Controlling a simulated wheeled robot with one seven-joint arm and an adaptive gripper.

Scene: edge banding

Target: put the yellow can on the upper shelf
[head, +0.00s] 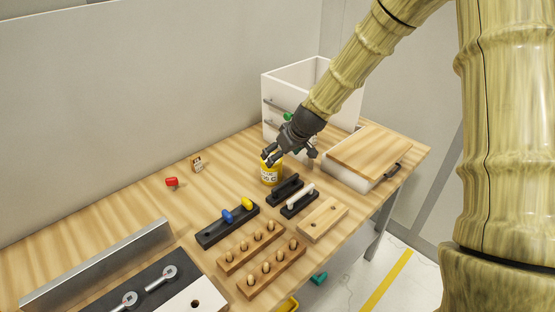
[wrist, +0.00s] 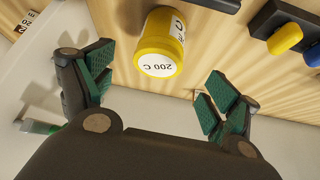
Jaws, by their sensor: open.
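The yellow can (head: 270,174) stands upright on the wooden workbench in the head view, behind the black blocks. Its round white label reading "200 C" shows in the wrist view, where the can (wrist: 162,42) lies between and beyond the fingertips. My gripper (head: 272,156) is just above and beside the can, partly covering its top. In the wrist view my gripper (wrist: 158,88) has its green-padded fingers spread wide, with nothing between the pads.
A white drawer unit (head: 290,88) stands behind my gripper. A white box with a wooden lid (head: 368,150) is at the right. Black holders (head: 286,190), a dark rack with coloured handles (head: 228,226) and wooden peg blocks (head: 250,246) crowd the front. A red piece (head: 172,182) lies left.

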